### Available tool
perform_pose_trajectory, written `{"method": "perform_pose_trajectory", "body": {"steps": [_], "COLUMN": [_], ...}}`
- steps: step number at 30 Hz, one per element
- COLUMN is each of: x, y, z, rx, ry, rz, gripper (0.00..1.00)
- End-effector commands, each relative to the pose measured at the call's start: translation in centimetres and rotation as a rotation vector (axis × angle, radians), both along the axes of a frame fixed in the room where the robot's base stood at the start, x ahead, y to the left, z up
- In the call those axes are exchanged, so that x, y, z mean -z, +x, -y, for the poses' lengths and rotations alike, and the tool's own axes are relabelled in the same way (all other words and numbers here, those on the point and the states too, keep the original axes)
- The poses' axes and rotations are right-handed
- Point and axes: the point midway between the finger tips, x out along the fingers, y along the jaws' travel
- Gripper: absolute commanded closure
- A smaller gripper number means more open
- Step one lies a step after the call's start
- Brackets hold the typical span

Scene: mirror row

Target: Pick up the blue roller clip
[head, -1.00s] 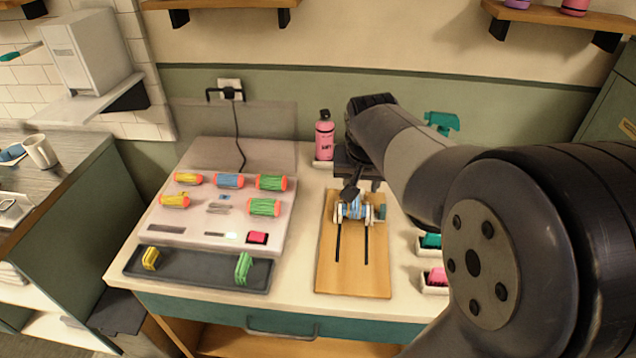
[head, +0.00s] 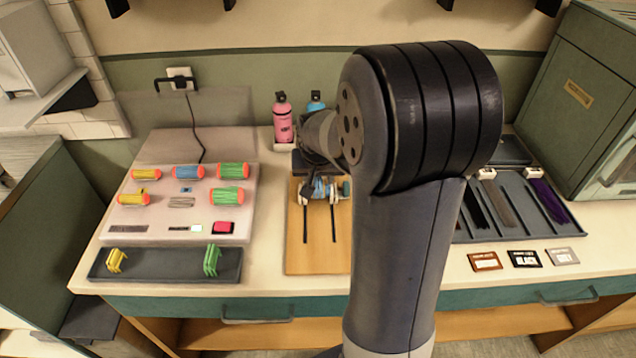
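On the wooden board (head: 318,252), a small blue piece (head: 318,188) sits between pale round parts of a holder. It may be the blue roller clip, but it is too small and covered to be sure. My gripper (head: 316,174) is over it, mostly hidden by my arm. I cannot tell whether its fingers touch the piece or are open. A yellow clip (head: 116,260) and a green clip (head: 212,260) stand on the dark tray (head: 165,265). A blue roller with orange ends (head: 188,172) lies on the white heater panel (head: 120,222).
Yellow and green rollers lie on the panel beside the blue one. A pink bottle (head: 283,120) and a blue bottle (head: 315,104) stand behind the board. At right are a dark tray with hair strands (head: 500,210) and several small cards (head: 525,258). My arm covers the middle.

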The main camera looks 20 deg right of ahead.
Motion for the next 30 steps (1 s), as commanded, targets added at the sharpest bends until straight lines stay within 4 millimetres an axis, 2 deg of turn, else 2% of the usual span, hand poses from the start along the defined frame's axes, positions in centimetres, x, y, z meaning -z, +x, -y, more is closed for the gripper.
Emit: {"method": "perform_pose_trajectory", "body": {"steps": [9, 23, 30], "x": [0.39, 0.36, 0.27], "y": [0.16, 0.16, 0.17], "z": [0.07, 0.06, 0.06], "rx": [0.0, 0.0, 0.0], "ry": [0.0, 0.0, -0.001], "rz": [0.001, 0.001, 0.002], "gripper": [0.61, 0.98, 1.0]}}
